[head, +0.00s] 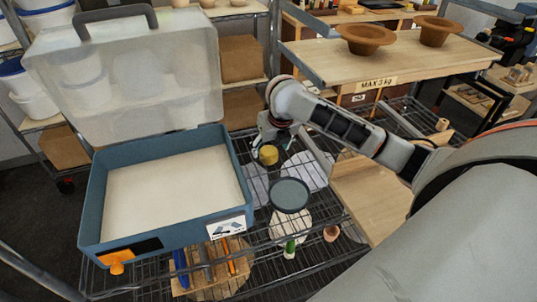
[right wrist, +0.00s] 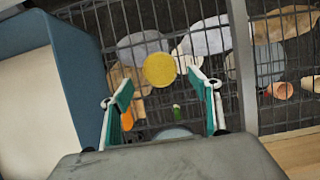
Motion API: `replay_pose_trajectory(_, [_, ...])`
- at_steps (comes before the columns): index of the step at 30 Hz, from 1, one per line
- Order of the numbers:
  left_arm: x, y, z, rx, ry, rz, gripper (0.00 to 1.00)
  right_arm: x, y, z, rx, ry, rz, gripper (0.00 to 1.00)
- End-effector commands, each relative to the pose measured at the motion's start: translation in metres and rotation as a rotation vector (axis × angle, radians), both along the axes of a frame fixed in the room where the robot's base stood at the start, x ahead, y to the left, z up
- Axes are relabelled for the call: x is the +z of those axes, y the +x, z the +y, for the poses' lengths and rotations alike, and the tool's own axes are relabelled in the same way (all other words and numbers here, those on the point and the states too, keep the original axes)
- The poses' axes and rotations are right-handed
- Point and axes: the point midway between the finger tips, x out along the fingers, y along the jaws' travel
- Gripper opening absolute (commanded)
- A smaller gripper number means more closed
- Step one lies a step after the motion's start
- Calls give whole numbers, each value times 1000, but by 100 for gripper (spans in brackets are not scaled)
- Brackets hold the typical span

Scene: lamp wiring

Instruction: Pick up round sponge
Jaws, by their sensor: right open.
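The round sponge (head: 268,155) is a small yellow disc just below my right gripper (head: 271,138) in the head view. In the right wrist view the sponge (right wrist: 160,70) lies ahead of the fingertips, roughly centred between them. My right gripper (right wrist: 161,84) is open, with its two green-padded fingers spread and nothing between them. The sponge overlaps a round grey shape in the wrist view; I cannot tell what bears it. My left gripper is not in view.
A blue case (head: 85,200) with a raised translucent lid (head: 130,75) stands to the left. A round grey-green dish (head: 290,195) sits nearer on the wire shelf (head: 262,262). A wooden board (head: 375,195) lies to the right. Brushes or tools (head: 208,262) lie in front.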

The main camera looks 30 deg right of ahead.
Motion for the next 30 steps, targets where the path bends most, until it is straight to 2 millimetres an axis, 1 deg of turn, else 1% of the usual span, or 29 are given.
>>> replay_pose_trajectory(1, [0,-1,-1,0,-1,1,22,-9,2,1,-2,4,5,62])
replay_pose_trajectory(3, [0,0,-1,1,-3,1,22,-18,7,-2,-2,4,5,62])
replay_pose_trajectory(7, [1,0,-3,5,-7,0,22,-32,13,-4,-2,3,3,62])
replay_pose_trajectory(10, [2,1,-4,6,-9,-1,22,-37,15,-5,-1,2,3,62])
replay_pose_trajectory(17, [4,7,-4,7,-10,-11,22,-38,16,-5,-1,1,2,62])
replay_pose_trajectory(18, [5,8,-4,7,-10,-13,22,-38,16,-5,0,0,2,52])
replay_pose_trajectory(21, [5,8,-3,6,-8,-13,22,-37,16,-5,0,0,1,27])
replay_pose_trajectory(30, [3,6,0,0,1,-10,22,-37,16,-5,-1,1,1,27])
